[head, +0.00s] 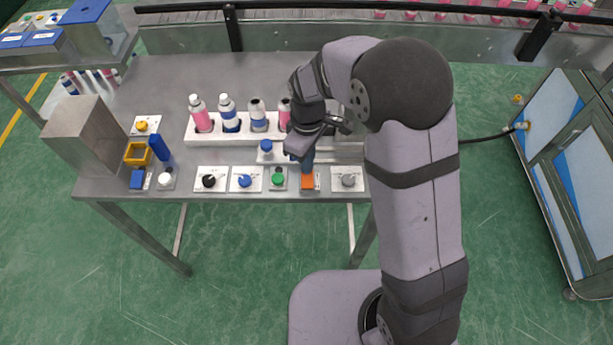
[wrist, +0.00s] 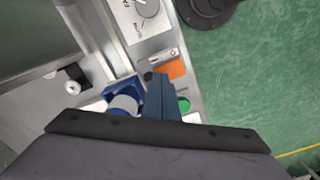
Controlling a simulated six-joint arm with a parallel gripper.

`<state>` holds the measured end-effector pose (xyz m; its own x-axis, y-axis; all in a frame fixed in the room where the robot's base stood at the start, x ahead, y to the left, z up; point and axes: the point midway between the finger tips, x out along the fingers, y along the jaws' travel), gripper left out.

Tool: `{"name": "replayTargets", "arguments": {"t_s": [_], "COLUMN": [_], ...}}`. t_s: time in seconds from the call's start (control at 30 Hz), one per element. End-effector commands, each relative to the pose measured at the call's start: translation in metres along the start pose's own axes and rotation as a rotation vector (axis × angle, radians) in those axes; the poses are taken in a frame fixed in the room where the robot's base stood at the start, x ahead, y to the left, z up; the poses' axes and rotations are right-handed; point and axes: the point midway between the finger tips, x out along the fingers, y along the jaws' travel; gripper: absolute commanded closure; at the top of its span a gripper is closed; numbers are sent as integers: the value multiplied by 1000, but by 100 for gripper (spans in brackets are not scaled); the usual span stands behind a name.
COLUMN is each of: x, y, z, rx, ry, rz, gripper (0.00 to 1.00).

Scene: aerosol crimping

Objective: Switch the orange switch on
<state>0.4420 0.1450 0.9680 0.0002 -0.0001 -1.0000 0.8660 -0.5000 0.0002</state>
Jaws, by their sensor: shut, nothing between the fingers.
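The orange switch (head: 307,181) sits on a small pale plate in the row of controls along the table's front edge. In the wrist view the orange switch (wrist: 170,70) shows just beyond my fingertips. My gripper (head: 307,167) is shut and empty, its blue-grey fingers pointing down at the plate's back part. In the wrist view my gripper (wrist: 154,77) has its tip beside the orange rocker, close to it. I cannot tell whether it touches the switch. The rocker's tilt is too small to read.
A green button (head: 278,180) is left of the switch and a grey knob (head: 348,180) is right of it. A blue knob (head: 245,181) and a black knob (head: 209,181) lie further left. A white rack (head: 235,134) with several bottles stands behind.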

Motion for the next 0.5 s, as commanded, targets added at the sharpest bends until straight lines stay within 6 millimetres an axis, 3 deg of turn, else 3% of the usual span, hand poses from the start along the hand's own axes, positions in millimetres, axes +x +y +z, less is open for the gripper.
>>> {"name": "replayTargets", "arguments": {"t_s": [0.5], "x": [9], "y": [0], "z": [0], "rx": [0], "ry": [0], "rz": [0], "gripper": [100]}}
